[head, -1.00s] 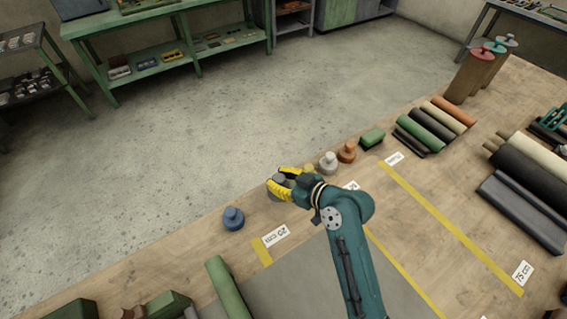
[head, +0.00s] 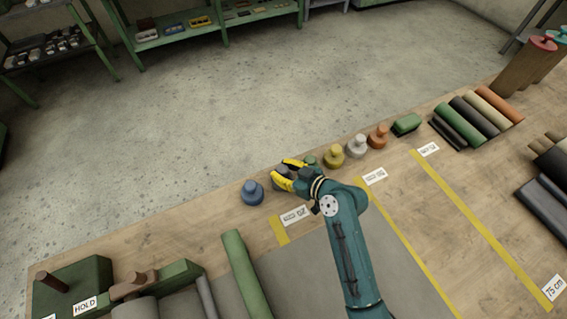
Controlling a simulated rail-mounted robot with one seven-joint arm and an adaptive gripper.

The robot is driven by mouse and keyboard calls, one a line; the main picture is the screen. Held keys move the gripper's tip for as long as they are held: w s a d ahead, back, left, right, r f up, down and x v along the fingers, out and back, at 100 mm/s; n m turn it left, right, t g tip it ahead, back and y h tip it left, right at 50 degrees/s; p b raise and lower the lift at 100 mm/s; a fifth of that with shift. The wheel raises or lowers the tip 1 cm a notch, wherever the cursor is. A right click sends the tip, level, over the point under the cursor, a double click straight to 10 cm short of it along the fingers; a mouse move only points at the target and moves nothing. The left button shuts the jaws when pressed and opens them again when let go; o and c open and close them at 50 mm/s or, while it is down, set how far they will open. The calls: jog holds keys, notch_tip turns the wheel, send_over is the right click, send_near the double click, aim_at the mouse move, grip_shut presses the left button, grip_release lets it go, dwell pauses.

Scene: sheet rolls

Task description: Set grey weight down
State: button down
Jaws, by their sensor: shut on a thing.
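My gripper (head: 288,173) has yellow fingers and is shut on the grey weight (head: 281,172), at the table's far edge. The weight shows only partly between the fingers; its base is hidden, and I cannot tell whether it touches the wood. A blue weight (head: 252,193) stands just left of it, apart from the gripper. A yellow weight (head: 334,156), a whitish weight (head: 357,147) and an orange-brown weight (head: 378,137) stand in a row to the right. A small green shape (head: 311,161) shows behind the gripper, mostly hidden.
A green block (head: 407,124) and several rolls (head: 478,114) lie farther right along the edge. Yellow tape lines (head: 480,228) and white labels (head: 295,216) mark the table (head: 190,222). A green roll (head: 246,275) lies at the front. Wood left of the blue weight is clear.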

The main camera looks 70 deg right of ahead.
jog(key=shift+w+d+f, duration=0.1)
jog(key=shift+d+f, duration=0.05)
jog(key=shift+f, duration=0.15)
jog(key=shift+f, duration=0.15)
jog(key=c, duration=0.7)
grip_release()
jog(key=shift+f, duration=0.25)
jog(key=shift+c, duration=0.2)
jog(key=shift+r, duration=0.25)
jog(key=p+v, duration=0.1)
jog(key=v, duration=1.1)
jog(key=shift+f+p, duration=0.15)
jog(key=shift+p, duration=0.2)
